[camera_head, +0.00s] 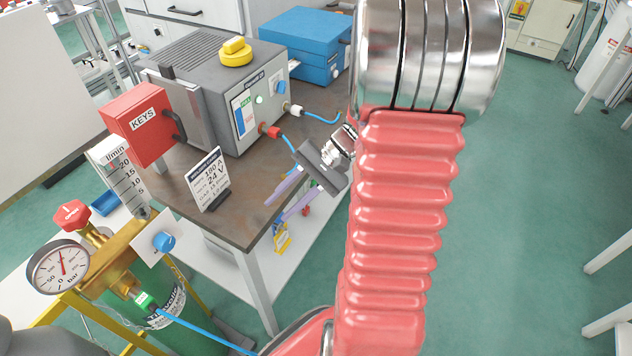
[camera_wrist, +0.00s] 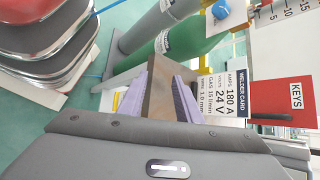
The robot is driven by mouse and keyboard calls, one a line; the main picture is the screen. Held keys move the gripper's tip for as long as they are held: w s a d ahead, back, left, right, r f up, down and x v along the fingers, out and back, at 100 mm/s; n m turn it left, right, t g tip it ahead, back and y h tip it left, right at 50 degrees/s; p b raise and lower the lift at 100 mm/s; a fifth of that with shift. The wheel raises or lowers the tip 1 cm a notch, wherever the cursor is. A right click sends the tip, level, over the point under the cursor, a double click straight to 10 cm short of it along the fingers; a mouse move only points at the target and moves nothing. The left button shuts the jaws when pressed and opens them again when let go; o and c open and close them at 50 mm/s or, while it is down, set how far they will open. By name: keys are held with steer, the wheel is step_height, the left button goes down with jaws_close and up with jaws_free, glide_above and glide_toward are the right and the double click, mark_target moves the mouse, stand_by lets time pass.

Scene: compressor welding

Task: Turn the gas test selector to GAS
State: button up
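In the head view, a blue knob (camera_head: 163,241) sits on a white plate beside the flow meter and the green cylinder. It also shows at the top of the wrist view (camera_wrist: 222,11). A second blue knob (camera_head: 281,88) is on the front of the grey welder (camera_head: 215,85). I cannot read a label at either knob, so I cannot tell which is the gas test selector. My gripper (camera_head: 277,207) is over the table's right front edge, apart from both knobs. In the wrist view its purple fingers (camera_wrist: 160,90) are spread with nothing between them.
The welder card (camera_head: 208,180) stands on the table (camera_head: 240,222) near my gripper. A red KEYS box (camera_head: 143,122) stands behind it. The pressure gauge (camera_head: 58,267), red valve handle (camera_head: 72,215) and green cylinder (camera_head: 185,320) are at lower left. Open floor lies right.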

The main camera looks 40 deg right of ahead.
steer(key=d+f+m+t+y, duration=0.2)
steer(key=d+f+m+t, duration=0.55)
steer(key=d, duration=0.45)
steer(key=m+t+h, duration=0.6)
steer(key=m+t, duration=0.1)
glide_toward(315, 183)
steer(key=s+d+f, duration=0.1)
steer(key=s+d, duration=0.2)
steer(key=s, duration=0.2)
steer(key=shift+s+d+f+g+y, duration=0.1)
steer(key=shift+s+d+g+y, duration=0.05)
steer(key=shift+s+g+y, duration=0.15)
steer(key=shift+w, duration=0.15)
steer(key=x, duration=1.3)
steer(key=shift+w, duration=0.35)
steer(key=shift+c, duration=0.7)
jaws_close()
steer(key=shift+a, duration=0.25)
